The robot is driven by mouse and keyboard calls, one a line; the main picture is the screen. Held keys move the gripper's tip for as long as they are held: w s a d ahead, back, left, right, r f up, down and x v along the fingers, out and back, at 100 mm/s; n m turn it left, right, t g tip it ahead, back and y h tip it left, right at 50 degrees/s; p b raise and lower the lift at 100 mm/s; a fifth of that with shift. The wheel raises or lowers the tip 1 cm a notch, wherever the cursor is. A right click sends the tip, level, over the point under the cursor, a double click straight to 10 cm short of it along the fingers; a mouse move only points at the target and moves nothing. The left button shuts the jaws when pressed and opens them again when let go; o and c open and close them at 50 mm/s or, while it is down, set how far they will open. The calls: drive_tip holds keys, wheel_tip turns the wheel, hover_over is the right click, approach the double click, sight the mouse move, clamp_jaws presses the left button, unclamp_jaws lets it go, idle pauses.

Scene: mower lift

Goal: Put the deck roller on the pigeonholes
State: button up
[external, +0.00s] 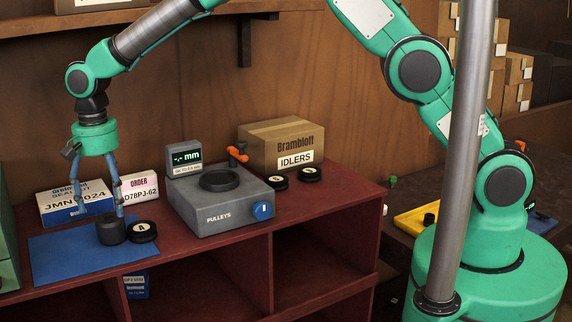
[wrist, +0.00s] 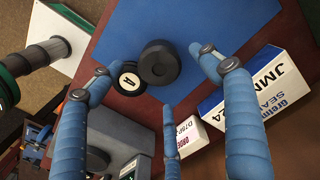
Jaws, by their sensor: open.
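A plain black cylinder (external: 111,231), which looks like the deck roller, stands on a blue mat (external: 62,252) at the left. It also shows in the wrist view (wrist: 159,63). The mat lies on top of the dark red pigeonholes (external: 342,187), which have open compartments in front. My gripper (external: 98,207) hangs pointing down just above the cylinder, its blue fingers (wrist: 155,76) open and spread around it. I see no finger gripping it. A black disc marked A (external: 142,231) lies close beside the cylinder; it also shows in the wrist view (wrist: 127,78).
A grey PULLEYS gauge (external: 222,205) stands right of the disc. Two black discs (external: 294,177) lie before the carton. The right end of the top is clear.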

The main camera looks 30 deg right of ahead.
sight(109, 218)
drive_tip(key=shift+f, duration=0.75)
drive_tip(key=shift+f+p, duration=0.45)
drive_tip(key=shift+f, duration=2.15)
drive_tip(key=c, duration=1.5)
drive_tip(key=shift+c, duration=0.2)
drive_tip(key=shift+r, duration=0.2)
